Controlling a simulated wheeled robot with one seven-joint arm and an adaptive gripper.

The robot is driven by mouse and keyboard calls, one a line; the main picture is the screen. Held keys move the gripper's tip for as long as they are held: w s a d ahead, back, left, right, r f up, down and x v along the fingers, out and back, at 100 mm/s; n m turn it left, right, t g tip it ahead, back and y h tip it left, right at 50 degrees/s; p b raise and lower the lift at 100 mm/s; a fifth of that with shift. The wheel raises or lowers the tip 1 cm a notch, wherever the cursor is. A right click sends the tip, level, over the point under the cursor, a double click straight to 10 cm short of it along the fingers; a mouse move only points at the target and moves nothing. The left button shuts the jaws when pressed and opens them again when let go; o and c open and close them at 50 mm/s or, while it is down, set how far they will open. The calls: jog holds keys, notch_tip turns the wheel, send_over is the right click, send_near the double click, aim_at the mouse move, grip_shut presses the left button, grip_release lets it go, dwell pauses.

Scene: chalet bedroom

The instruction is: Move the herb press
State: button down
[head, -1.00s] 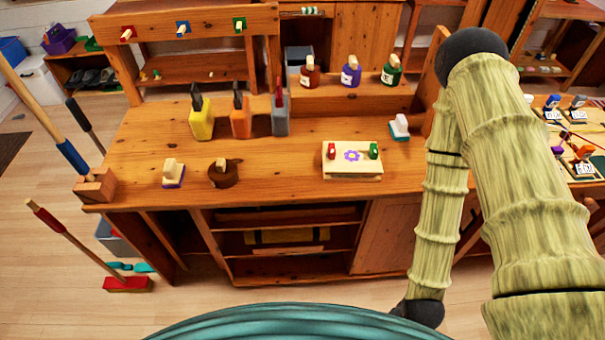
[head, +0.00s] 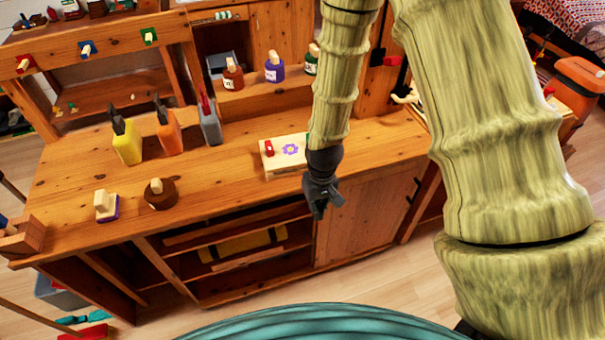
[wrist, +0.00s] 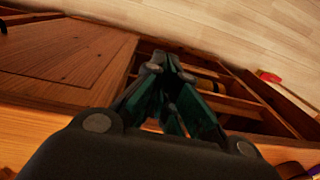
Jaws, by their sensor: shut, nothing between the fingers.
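The herb press appears to be the pale wooden block (head: 291,150) with a purple flower on top and a red knob at its left. It lies flat on the bench top, right of the middle in the head view, partly hidden by my arm. My gripper (head: 320,207) is shut and empty. In the picture it is just below and right of the press, at the bench's front edge, not visibly touching it. In the wrist view my gripper (wrist: 165,72) points toward the bench front and floor; the press is not visible there.
The wooden bench (head: 220,190) holds a yellow bottle (head: 127,148), an orange bottle (head: 169,138), a grey one (head: 210,128), a round brown stamp (head: 160,195) and a pale stamp (head: 106,205). Small bottles stand on a raised shelf behind.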

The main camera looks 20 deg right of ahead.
aim_at(291, 155)
jog(key=w+r, duration=0.8)
jog(key=r, duration=0.5)
jog(key=shift+h, duration=0.3)
jog(key=f, duration=0.3)
jog(key=w+f+p, duration=0.1)
jog(key=f, duration=0.2)
jog(key=w+f+p, duration=0.1)
jog(key=f, duration=0.3)
jog(key=shift+a, duration=0.15)
jog(key=shift+w+f+p, duration=0.1)
jog(key=shift+w+p, duration=0.4)
jog(key=shift+w, duration=0.35)
